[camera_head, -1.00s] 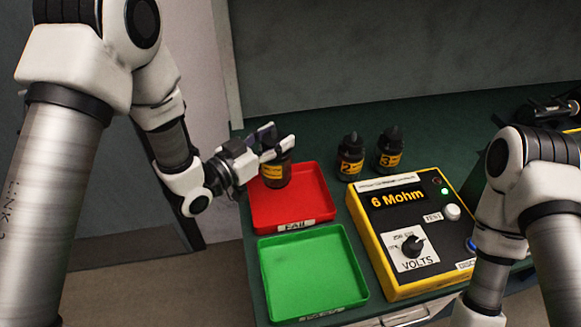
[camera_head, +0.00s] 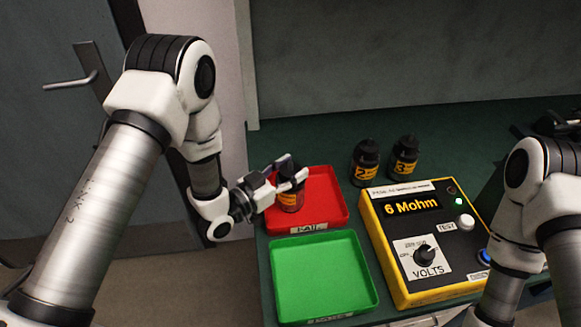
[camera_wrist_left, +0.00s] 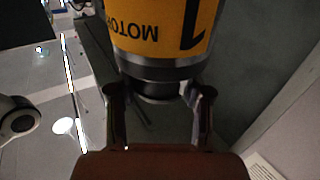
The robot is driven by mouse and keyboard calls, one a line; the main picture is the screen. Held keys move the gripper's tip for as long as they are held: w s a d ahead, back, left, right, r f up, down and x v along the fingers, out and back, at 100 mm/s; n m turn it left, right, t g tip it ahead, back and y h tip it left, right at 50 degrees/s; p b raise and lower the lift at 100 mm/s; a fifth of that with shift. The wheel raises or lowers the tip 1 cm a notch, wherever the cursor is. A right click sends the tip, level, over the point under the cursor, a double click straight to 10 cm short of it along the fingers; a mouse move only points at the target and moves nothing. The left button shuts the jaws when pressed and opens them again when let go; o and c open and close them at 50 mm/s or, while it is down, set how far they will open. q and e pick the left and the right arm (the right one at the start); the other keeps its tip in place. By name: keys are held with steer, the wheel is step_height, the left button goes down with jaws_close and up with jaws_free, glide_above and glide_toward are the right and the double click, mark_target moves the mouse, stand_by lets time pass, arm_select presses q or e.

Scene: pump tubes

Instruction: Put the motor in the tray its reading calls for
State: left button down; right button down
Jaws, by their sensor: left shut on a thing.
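The motor labelled 1 (camera_head: 290,200) is a dark cylinder with a yellow label. My left gripper (camera_head: 292,175) is shut on its upper part and holds it upright over the left part of the red FAIL tray (camera_head: 332,211). I cannot tell whether its base touches the tray floor. In the left wrist view the motor's yellow label (camera_wrist_left: 160,30) reads "MOTOR 1", upside down, with my left gripper's fingers (camera_wrist_left: 158,95) on either side. The yellow tester (camera_head: 402,287) displays "6 Mohm". The green tray (camera_head: 325,277) is empty. My right gripper is out of view.
Motors 2 (camera_head: 366,165) and 3 (camera_head: 404,160) stand upright on the green bench behind the tester. The tester has a VOLTS dial (camera_head: 424,254) and a white TEST button (camera_head: 465,222). Bare bench lies behind the trays.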

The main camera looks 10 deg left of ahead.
arm_select(q)
steer(key=c, duration=0.5)
jaws_free()
steer(key=shift+s, duration=0.1)
steer(key=shift+a+r, duration=0.1)
steer(key=b+v, duration=0.1)
steer(key=v, duration=1)
steer(key=shift+s+a, duration=0.2)
steer(key=shift+s, duration=0.15)
steer(key=shift+r, duration=0.1)
